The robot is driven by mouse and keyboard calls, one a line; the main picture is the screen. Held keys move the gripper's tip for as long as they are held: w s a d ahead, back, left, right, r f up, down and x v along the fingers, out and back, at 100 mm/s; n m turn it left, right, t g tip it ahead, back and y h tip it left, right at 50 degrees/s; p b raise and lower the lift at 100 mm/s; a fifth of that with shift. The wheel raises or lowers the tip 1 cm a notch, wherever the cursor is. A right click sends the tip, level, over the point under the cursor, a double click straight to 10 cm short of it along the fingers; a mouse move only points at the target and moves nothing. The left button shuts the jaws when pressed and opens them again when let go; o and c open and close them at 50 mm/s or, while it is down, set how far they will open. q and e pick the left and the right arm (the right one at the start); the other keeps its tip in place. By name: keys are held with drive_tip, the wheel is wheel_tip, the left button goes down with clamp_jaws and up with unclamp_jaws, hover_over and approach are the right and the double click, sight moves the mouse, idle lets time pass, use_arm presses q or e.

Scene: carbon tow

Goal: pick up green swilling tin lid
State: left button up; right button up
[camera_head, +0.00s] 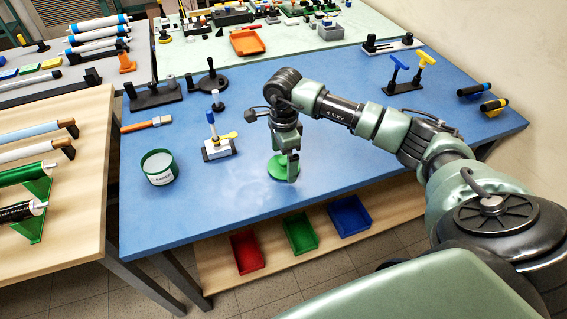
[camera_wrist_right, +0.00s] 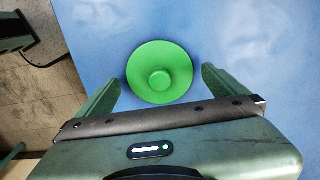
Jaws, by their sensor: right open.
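The green lid (camera_head: 277,168) lies on the blue table, round with a raised knob in its middle. My right gripper (camera_head: 292,168) is above it, pointing down, and hides part of the lid in the head view. In the right wrist view the lid (camera_wrist_right: 160,72) sits between and just beyond the two open green fingers (camera_wrist_right: 160,88); neither finger visibly touches it. My left gripper is not in view.
A small white block stand with blue and yellow tools (camera_head: 218,148) stands between the tin and my right gripper. A brush (camera_head: 147,124) lies behind the tin. The blue table's front edge (camera_head: 230,222) is near the lid. Red, green and blue trays sit on the shelf below.

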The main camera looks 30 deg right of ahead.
drive_tip(key=shift+f, duration=0.55)
drive_tip(key=c, duration=1.2)
drive_tip(key=shift+c, duration=0.2)
drive_tip(key=shift+r, duration=0.15)
